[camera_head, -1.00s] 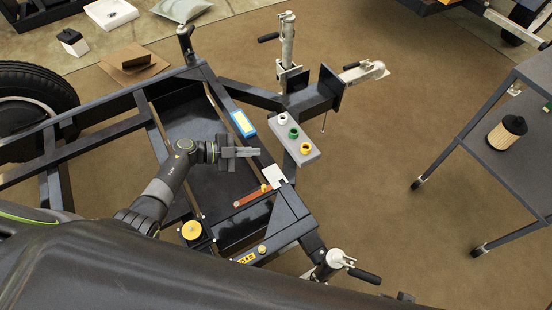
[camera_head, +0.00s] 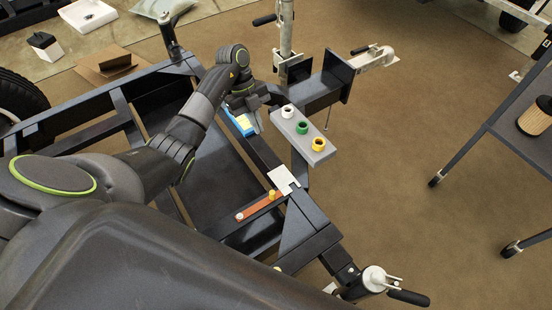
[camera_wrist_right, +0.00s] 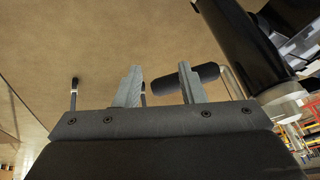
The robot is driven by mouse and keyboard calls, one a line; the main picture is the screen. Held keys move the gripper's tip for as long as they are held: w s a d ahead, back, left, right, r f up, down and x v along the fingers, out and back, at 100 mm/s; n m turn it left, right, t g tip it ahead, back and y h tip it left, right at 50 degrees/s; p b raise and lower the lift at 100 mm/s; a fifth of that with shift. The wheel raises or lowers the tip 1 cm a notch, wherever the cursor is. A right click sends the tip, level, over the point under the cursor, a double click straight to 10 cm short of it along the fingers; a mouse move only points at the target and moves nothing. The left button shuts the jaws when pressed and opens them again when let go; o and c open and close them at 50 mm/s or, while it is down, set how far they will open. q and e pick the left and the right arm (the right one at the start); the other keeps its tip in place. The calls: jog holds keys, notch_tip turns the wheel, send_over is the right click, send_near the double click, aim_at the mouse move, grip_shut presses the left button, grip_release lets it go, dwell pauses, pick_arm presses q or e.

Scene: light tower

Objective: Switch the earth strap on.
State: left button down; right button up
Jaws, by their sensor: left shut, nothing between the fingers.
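An orange-red bar (camera_head: 257,207) with a white end lies on the trailer frame beside a white plate (camera_head: 283,179); a small yellow knob (camera_head: 271,194) stands at its upper end. I cannot tell for sure whether this bar is the earth strap. My left gripper (camera_head: 257,127) points down at the blue and yellow panel (camera_head: 241,123) on the frame's beam, shut and partly hidden by its own wrist. I cannot tell whether it touches the panel. My right gripper (camera_wrist_right: 160,88) shows in the right wrist view, its fingers apart and empty. It is not visible in the head view.
A grey block (camera_head: 304,137) with white, green and yellow rings stands right of the panel. A jack with a black handle (camera_head: 408,298) is at the lower right. A cart (camera_head: 500,125) stands at the right. The brown floor (camera_head: 390,150) between is clear.

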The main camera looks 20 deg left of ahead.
aim_at(273, 168)
pick_arm(q)
jog(key=shift+w+a+r+y, duration=0.15)
jog(key=shift+w+a+y, duration=0.25)
jog(key=shift+a, duration=0.1)
pick_arm(e)
jog(key=shift+s+a+r, duration=0.15)
jog(key=shift+a, duration=0.1)
